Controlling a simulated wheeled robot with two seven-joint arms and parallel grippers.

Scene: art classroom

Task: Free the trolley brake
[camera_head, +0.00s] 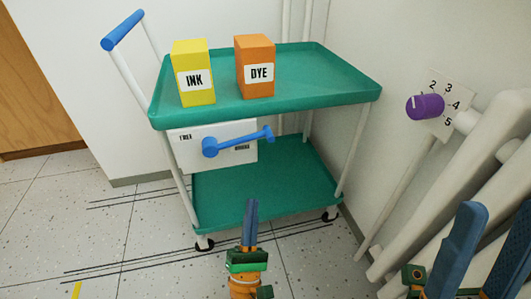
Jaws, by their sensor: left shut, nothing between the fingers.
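The trolley (300,104) has two green trays on a white frame and a blue push handle (122,30). Under its top tray is a white plate (183,152) with a blue brake lever (238,139). The lever's round hub is at the left, and its arm points right and slightly up. The plate's left label seems to read FREE; the right one is too small to read. My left gripper (251,205) is shut and empty, below the lever and apart from it in the picture. My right gripper (493,225) is at the lower right, fingers apart, partly cut off.
A yellow INK box (195,92) and an orange DYE box (255,82) stand on the top tray. At right are a purple knob (425,107) with a numbered dial and white pipes (405,225).

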